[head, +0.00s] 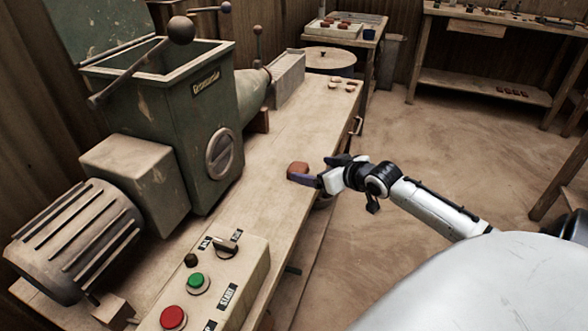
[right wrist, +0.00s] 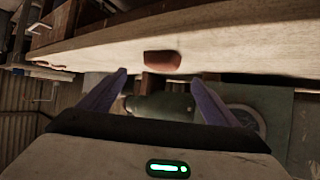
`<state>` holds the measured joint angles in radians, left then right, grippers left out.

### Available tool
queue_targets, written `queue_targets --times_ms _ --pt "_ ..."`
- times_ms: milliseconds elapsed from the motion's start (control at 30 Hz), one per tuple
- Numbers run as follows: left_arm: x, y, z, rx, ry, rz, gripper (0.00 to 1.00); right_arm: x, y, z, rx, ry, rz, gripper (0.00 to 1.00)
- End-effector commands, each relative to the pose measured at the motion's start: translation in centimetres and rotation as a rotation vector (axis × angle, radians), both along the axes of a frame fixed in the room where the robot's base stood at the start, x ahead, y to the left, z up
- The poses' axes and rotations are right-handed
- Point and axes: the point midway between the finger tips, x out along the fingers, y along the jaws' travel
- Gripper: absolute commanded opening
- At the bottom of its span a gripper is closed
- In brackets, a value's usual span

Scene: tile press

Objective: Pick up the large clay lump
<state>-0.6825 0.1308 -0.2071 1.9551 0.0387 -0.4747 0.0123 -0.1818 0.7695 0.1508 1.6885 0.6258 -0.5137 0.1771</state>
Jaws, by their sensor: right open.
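The large clay lump (head: 298,169) is a reddish-brown block on the wooden bench top (head: 268,185), near its right edge. It also shows in the right wrist view (right wrist: 163,60), ahead of the fingers and roughly centred between them. My right gripper (head: 308,180) is at the lump's right side in the head view. In the right wrist view its two purple fingers (right wrist: 160,92) are spread apart with nothing between them that I can see gripped. Whether a finger touches the lump cannot be told. My left gripper is not in view.
A green machine (head: 190,110) with a hopper and levers stands left of the lump. A control box (head: 215,285) with red and green buttons is at the near end. Small pale lumps (head: 338,83) lie at the bench's far end. Open floor (head: 450,150) lies to the right.

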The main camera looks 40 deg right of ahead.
Motion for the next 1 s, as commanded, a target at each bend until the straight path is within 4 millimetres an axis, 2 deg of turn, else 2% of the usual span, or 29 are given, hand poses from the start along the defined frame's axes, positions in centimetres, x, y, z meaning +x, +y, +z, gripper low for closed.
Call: queue_targets --times_ms 100,367,600,933,967,1000 --pt "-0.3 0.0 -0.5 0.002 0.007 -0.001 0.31 1.4 -0.2 -0.8 0.003 -0.001 -0.001 0.83" --pt "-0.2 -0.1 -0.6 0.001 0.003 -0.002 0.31 2.9 -0.2 -2.0 0.002 -0.001 0.0 0.83" --pt "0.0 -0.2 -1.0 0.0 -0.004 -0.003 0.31 5.6 -0.5 -3.9 0.001 -0.002 0.0 0.83" --pt "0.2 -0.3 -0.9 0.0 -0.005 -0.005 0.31 6.2 -0.5 -4.2 0.0 0.0 0.001 0.83" --pt "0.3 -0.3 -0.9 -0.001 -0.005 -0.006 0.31 6.2 -0.5 -4.2 0.0 0.0 0.001 0.82" --pt "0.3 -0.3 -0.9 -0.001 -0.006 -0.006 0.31 6.2 -0.5 -4.2 0.0 0.0 0.001 0.75"
